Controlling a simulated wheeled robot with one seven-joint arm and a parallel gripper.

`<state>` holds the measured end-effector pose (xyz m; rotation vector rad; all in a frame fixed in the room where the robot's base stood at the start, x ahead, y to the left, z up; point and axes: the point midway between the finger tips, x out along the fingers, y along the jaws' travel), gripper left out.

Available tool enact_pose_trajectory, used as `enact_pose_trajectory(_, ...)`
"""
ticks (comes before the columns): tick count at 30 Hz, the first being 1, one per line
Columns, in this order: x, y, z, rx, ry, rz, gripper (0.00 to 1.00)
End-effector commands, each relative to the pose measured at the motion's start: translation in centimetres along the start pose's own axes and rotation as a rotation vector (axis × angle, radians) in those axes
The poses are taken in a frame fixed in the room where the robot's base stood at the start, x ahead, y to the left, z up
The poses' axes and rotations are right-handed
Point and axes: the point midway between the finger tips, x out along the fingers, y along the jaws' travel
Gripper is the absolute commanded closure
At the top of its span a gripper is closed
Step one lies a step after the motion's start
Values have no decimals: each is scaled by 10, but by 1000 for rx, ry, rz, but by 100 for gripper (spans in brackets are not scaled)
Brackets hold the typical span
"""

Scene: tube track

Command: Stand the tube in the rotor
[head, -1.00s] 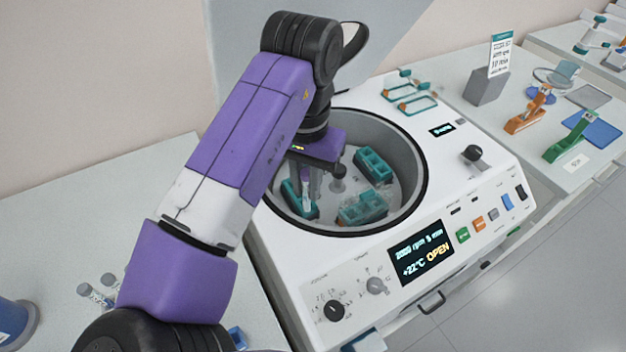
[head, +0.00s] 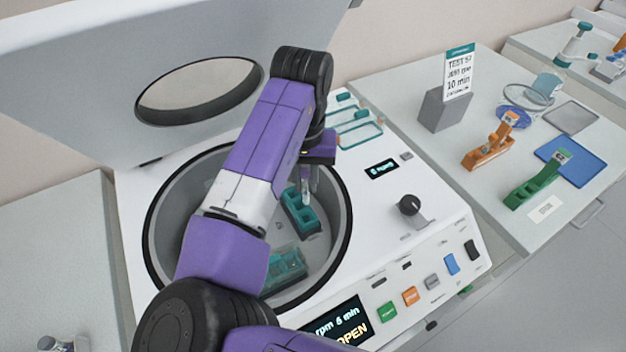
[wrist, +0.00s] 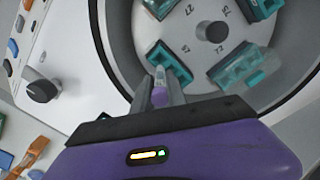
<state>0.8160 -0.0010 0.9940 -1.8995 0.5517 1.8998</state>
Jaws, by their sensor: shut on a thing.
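My gripper (head: 310,183) is shut on a small tube (wrist: 160,86) with a pale purple cap, seen between the fingers in the wrist view. The tube looks upright in the head view, at the right side of the open centrifuge bowl. The rotor (wrist: 190,38) is a pale disc with a grey hub and several teal buckets around it. One teal bucket (wrist: 170,62) lies just beyond the fingertips; in the head view this bucket (head: 300,212) is just below the gripper. I cannot tell whether the tube touches it. My arm hides the rotor's middle in the head view.
The bowl's rim (head: 347,225) surrounds the rotor closely. The raised lid (head: 120,60) stands behind it. The front panel display (head: 340,325) reads OPEN. Orange (head: 490,145) and green (head: 535,180) devices stand on the right bench.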

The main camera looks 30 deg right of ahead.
Motion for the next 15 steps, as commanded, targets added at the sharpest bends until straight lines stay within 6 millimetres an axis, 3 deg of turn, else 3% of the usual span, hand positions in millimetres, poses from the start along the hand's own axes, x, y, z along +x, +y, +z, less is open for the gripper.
enact_pose_trajectory(15,34,0,0,-5,0,0,100)
